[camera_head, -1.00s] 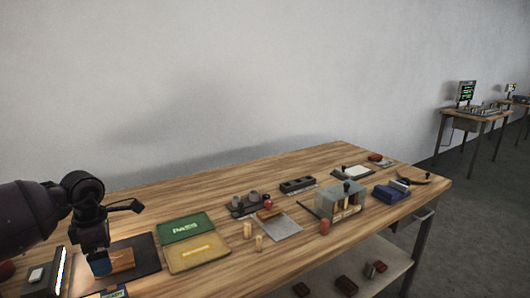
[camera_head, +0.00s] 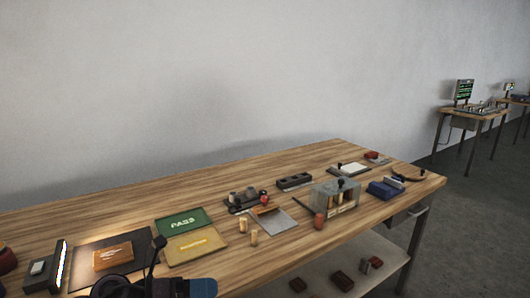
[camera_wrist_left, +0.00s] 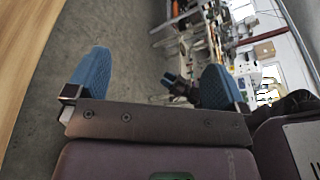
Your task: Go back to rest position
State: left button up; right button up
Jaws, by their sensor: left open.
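My left gripper (camera_head: 203,288) is at the bottom edge of the head view, in front of the table's near edge, with a blue fingertip showing. In the left wrist view the two blue fingers of this gripper (camera_wrist_left: 153,74) stand wide apart with nothing between them. They face grey floor and a distant cluttered area. An orange-brown block (camera_head: 113,256) lies on the dark mat (camera_head: 84,263), apart from the gripper.
The wooden table (camera_head: 120,204) carries a green PASS tray (camera_head: 184,222), a yellow tray (camera_head: 195,245), small wooden pegs, a grey box fixture (camera_head: 337,195) and a blue block (camera_head: 386,189). A shelf with dark red blocks is below. The back strip of the table is clear.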

pick_arm(q)
jog(key=s+a+f+n+t+y, duration=0.35)
jog(key=a+n+t+y, duration=0.35)
jog(key=n, duration=0.8)
jog(key=s+a+f+n+t+y, duration=0.25)
jog(key=s+a+n+y, duration=0.2)
jog(key=n+y, duration=0.8)
jog(key=s+a+f+n+g+h, duration=0.1)
jog(key=s+f+n+g, duration=0.25)
jog(key=s, duration=0.45)
jog(key=s+a+f+n+g+h, duration=0.1)
jog(key=s+f+n+g, duration=0.2)
jog(key=s+n+g, duration=0.3)
jog(key=s+a+f+n+g+h, duration=0.1)
jog(key=s+f+n+g+h, duration=0.2)
jog(key=s, duration=0.6)
jog(key=w+f+t, duration=0.8)
jog(key=shift+w+f+t+y, duration=0.2)
jog(key=shift+f+t+y, duration=0.05)
jog(key=shift+t+y, duration=0.2)
